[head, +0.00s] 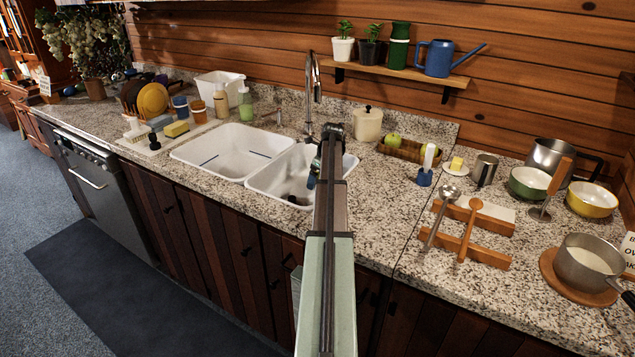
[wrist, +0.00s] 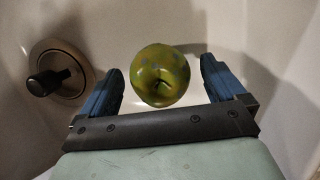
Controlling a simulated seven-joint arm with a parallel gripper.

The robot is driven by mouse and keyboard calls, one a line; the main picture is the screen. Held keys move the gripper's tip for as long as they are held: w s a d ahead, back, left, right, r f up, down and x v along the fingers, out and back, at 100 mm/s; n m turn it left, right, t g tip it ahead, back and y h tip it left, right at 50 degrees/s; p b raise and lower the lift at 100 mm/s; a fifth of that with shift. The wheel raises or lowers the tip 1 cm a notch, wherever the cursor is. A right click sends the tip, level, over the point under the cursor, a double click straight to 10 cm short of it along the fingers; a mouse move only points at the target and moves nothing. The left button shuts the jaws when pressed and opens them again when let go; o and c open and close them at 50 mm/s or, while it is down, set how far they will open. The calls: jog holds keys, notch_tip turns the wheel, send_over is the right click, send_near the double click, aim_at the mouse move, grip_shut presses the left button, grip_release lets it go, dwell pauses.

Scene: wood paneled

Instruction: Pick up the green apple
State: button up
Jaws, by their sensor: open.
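A green apple (wrist: 160,75), with yellowish and darker patches, lies in the white right-hand sink basin in the wrist view. My gripper (wrist: 161,66) is open, with one blue finger on each side of the apple in the picture. I cannot tell how far the apple is below the fingertips. In the head view my gripper (head: 313,174) reaches down into the right basin, and my arm hides the apple there. Another green apple (head: 393,139) sits in a brown tray at the back of the counter.
The basin walls surround my gripper. A drain with a dark knob (wrist: 58,78) is left of it in the wrist view. The tall faucet (head: 312,90) stands behind my arm. A cream canister (head: 368,124) and the brown tray (head: 412,151) stand behind the basin to the right.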

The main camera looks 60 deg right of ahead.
jog(key=c, duration=1.3)
jog(key=shift+r, duration=0.55)
notch_tip(320, 180, up, 12)
jog(key=shift+f, duration=0.2)
jog(key=s+a, duration=0.2)
jog(key=a, duration=0.3)
jog(key=s+a, duration=0.2)
jog(key=a, duration=0.4)
jog(key=s+a, duration=0.2)
jog(key=a, duration=0.3)
jog(key=shift+s+a+f, duration=0.3)
jog(key=shift+s+a, duration=0.05)
jog(key=shift+s, duration=0.05)
jog(key=shift+c, duration=0.2)
